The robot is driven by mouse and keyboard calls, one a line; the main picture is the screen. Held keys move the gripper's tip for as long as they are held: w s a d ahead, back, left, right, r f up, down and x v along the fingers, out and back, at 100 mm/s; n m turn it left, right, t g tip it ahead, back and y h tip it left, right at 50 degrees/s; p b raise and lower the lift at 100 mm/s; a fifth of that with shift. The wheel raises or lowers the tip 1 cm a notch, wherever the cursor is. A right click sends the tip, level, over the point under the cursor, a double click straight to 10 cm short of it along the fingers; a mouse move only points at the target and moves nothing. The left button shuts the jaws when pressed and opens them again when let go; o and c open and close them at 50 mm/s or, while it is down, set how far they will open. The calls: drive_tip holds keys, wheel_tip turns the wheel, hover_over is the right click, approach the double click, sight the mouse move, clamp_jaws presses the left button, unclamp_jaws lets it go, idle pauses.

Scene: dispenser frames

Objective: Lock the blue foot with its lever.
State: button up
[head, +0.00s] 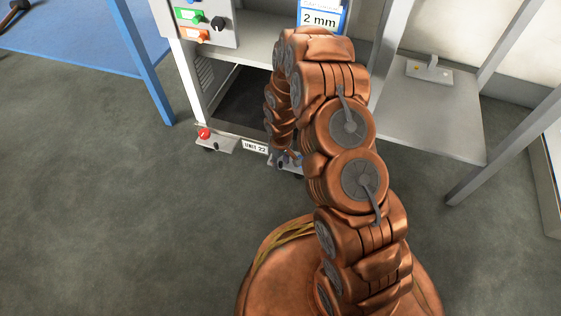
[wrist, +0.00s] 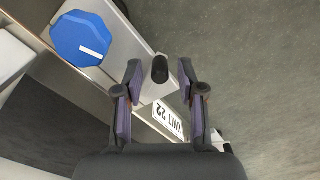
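The blue foot's knob (wrist: 82,38) is a blue octagon with a white mark, at the upper left of the wrist view, on the pale bar of the unit. A short black lever end (wrist: 160,68) stands beside it, to its right. My gripper (wrist: 160,76) is open, with one finger on each side of the lever end; a gap shows on both sides. In the head view my gripper (head: 286,160) is low at the right end of the unit's front bar. My arm hides most of the blue foot there.
The UNIT 22 label (head: 256,146) is on the front bar. A red foot knob (head: 204,132) is at the bar's left end. A grey shelf (head: 430,125) with a small fixture stands to the right. The floor in front is clear.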

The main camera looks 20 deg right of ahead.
clamp_jaws()
drive_tip(key=shift+r+p, duration=0.1)
drive_tip(key=shift+p, duration=0.25)
drive_tip(key=shift+a+r+m+p, duration=0.15)
drive_tip(key=shift+a+m+p, duration=0.1)
drive_tip(key=shift+m+p, duration=0.35)
drive_tip(key=shift+w+a+f+m+p, duration=0.1)
drive_tip(key=shift+w+a+m+p, duration=0.5)
drive_tip(key=shift+m+p, duration=1.25)
drive_tip(key=shift+w+a+f+m+p, duration=0.1)
drive_tip(key=shift+w+a+m+p, duration=0.5)
drive_tip(key=shift+m+p, duration=1.3)
drive_tip(key=shift+w+a+m+p, duration=0.4)
drive_tip(key=shift+a+m+p, duration=0.35)
drive_tip(key=shift+m+p, duration=1.1)
drive_tip(key=shift+o, duration=0.9)
unclamp_jaws()
